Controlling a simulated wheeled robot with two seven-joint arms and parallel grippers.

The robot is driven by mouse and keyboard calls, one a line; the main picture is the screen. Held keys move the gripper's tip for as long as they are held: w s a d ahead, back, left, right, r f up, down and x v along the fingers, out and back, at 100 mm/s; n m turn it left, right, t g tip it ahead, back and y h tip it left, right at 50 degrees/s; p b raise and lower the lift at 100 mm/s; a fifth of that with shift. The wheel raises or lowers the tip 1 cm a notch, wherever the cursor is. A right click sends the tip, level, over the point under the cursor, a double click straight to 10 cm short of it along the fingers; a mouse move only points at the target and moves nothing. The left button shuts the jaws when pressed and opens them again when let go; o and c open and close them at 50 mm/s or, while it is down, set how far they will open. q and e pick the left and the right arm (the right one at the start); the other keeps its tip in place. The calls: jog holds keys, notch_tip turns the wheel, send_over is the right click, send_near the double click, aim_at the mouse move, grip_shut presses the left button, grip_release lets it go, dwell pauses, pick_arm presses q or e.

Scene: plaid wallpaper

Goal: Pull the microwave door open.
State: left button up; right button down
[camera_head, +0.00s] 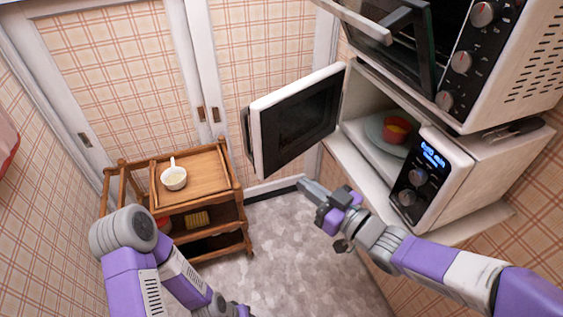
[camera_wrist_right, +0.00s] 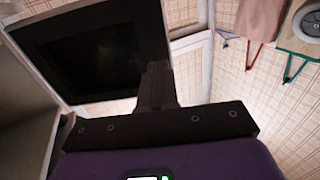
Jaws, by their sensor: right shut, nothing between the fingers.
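The white microwave (camera_head: 462,185) sits on a shelf at the right, with a lit blue display and two knobs. Its door (camera_head: 257,126) stands wide open, swung out to the left, with a dark window and a dark handle at its far edge. Inside, a red bowl with yellow contents (camera_head: 396,131) stands on a pale turntable plate (camera_head: 374,133). My right gripper (camera_head: 305,187) is shut and empty, in front of and below the door, apart from it. The right wrist view shows the door (camera_wrist_right: 75,100) close behind the fingers (camera_wrist_right: 157,85).
A toaster oven (camera_head: 520,65) with its door hanging open sits above the microwave. A wooden cart (camera_head: 215,165) with a white bowl (camera_head: 173,178) stands at the left back. The floor (camera_head: 285,260) between cart and shelf is clear.

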aim_at(267, 156)
pick_arm(q)
jog(key=shift+f+b, duration=0.75)
jog(key=shift+f, duration=0.1)
pick_arm(e)
jog(key=x, duration=1)
jog(key=shift+w+a, duration=0.2)
jog(key=shift+w, duration=0.15)
pick_arm(q)
jog(key=shift+f, duration=0.1)
